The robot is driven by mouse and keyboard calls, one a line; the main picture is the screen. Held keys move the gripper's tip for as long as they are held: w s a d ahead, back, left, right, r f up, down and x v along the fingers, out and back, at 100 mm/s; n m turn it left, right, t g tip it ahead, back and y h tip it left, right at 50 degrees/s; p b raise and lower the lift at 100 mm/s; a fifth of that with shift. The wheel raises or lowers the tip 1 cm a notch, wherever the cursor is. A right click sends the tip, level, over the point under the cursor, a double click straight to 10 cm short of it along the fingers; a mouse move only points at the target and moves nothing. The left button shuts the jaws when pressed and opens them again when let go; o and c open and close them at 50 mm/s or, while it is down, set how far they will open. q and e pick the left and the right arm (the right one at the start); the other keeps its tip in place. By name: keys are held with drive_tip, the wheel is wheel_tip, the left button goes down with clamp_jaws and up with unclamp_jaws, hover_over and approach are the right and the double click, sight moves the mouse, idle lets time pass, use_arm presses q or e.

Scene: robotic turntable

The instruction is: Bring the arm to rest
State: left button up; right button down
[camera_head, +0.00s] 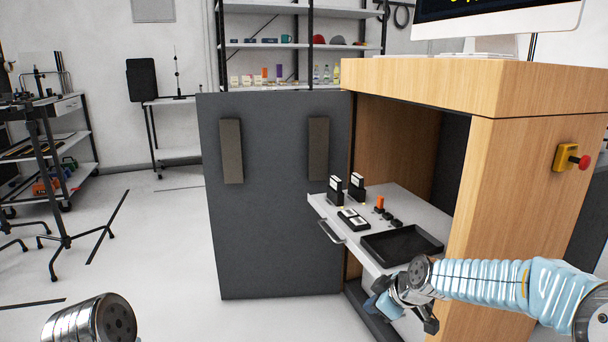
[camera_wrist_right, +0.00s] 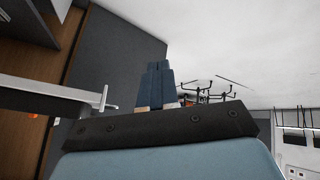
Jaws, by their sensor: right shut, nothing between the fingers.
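My right arm comes in from the right in the head view, in a pale blue ribbed sleeve. My right gripper (camera_head: 382,302) is low beside the front of the pulled-out white drawer (camera_head: 320,207), below the black tray. In the right wrist view its two dark blue fingers (camera_wrist_right: 160,85) lie together with nothing between them. The drawer edge and its handle (camera_wrist_right: 104,98) show to the left of the fingers there, apart from them. Of my left arm only a metal joint shows at the lower left of the head view; its gripper is out of view.
The drawer holds a black tray (camera_head: 402,246), upright black holders (camera_head: 357,186) and an orange-topped part (camera_head: 379,203). A wooden cabinet (camera_head: 520,180) with a red emergency button (camera_head: 579,162) stands right. The floor at left is mostly clear.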

drive_tip(key=s+a+f+m+g, duration=0.1)
drive_tip(key=s+f+m+g, duration=0.3)
drive_tip(key=f, duration=0.6)
drive_tip(key=s+a+f+m+t, duration=0.1)
drive_tip(key=s+f+m, duration=0.1)
drive_tip(key=s+f, duration=0.65)
drive_tip(key=s+a+f+m+g+p, duration=0.1)
drive_tip(key=s+a+f+m+g, duration=0.1)
drive_tip(key=s+f+m, duration=0.5)
drive_tip(key=s+f, duration=0.5)
drive_tip(key=s, duration=0.3)
drive_tip(key=shift+a+f+g, duration=0.15)
drive_tip(key=shift+a+g, duration=0.05)
drive_tip(key=shift+g, duration=0.1)
